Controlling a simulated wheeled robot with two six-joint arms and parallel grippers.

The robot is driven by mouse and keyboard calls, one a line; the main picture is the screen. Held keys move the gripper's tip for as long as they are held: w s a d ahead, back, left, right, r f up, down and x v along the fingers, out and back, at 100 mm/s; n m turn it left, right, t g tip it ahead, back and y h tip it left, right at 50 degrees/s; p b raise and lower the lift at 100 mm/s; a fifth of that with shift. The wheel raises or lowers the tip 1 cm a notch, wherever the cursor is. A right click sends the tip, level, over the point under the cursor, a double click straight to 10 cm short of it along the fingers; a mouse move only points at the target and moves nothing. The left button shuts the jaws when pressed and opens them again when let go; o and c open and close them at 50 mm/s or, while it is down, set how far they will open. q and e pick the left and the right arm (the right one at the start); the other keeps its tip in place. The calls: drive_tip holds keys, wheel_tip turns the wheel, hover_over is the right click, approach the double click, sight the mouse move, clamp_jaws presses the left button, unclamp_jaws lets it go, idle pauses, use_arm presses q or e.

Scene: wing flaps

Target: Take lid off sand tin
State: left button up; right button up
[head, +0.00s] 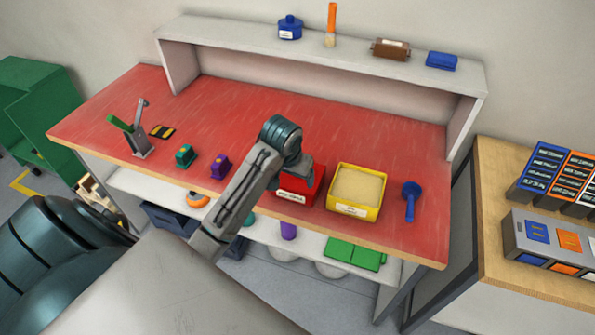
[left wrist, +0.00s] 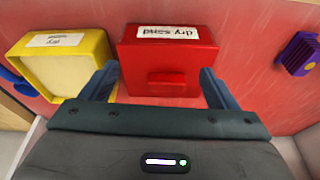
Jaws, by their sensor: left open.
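The red sand tin (head: 315,190) stands on the red bench top near its front edge, partly hidden behind my left arm in the head view. In the left wrist view the red tin (left wrist: 195,55) has a white label reading "dry sand" and a raised red handle (left wrist: 166,83) on its lid. My left gripper (left wrist: 159,70) is open, with its two fingers apart on either side of the handle. In the head view the left gripper (head: 297,168) is over the tin. I cannot tell how far above the handle it is. My right gripper is not in view.
A yellow tin (head: 332,200) with a sand-coloured fill stands just right of the red one. A blue scoop (head: 410,195) lies further right. A grey shelf (head: 250,42) runs along the back.

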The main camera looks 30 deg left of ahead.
use_arm(q)
drive_tip(key=w+a+r, duration=0.2)
drive_tip(key=w+r, duration=0.2)
drive_tip(key=r, duration=0.2)
drive_tip(key=p, duration=0.1)
hover_over(293, 183)
drive_tip(key=w, duration=0.2)
drive_tip(key=shift+n, duration=0.4)
drive_tip(key=x, duration=0.2)
drive_tip(key=s+x, duration=0.1)
drive_tip(key=x, duration=0.1)
drive_tip(key=shift+w+f, duration=0.1)
drive_tip(key=shift+f, duration=0.2)
drive_tip(key=p+x, duration=0.1)
drive_tip(key=x, duration=0.1)
drive_tip(key=p+x, duration=0.2)
drive_tip(key=shift+a+f, duration=0.1)
drive_tip(key=shift+f, duration=0.75)
drive_tip(key=c, duration=1)
drive_tip(key=shift+c, duration=0.5)
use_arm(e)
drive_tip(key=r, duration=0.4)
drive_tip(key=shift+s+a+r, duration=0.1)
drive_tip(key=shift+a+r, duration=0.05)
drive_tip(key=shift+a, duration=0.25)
use_arm(q)
drive_tip(key=shift+r, duration=0.1)
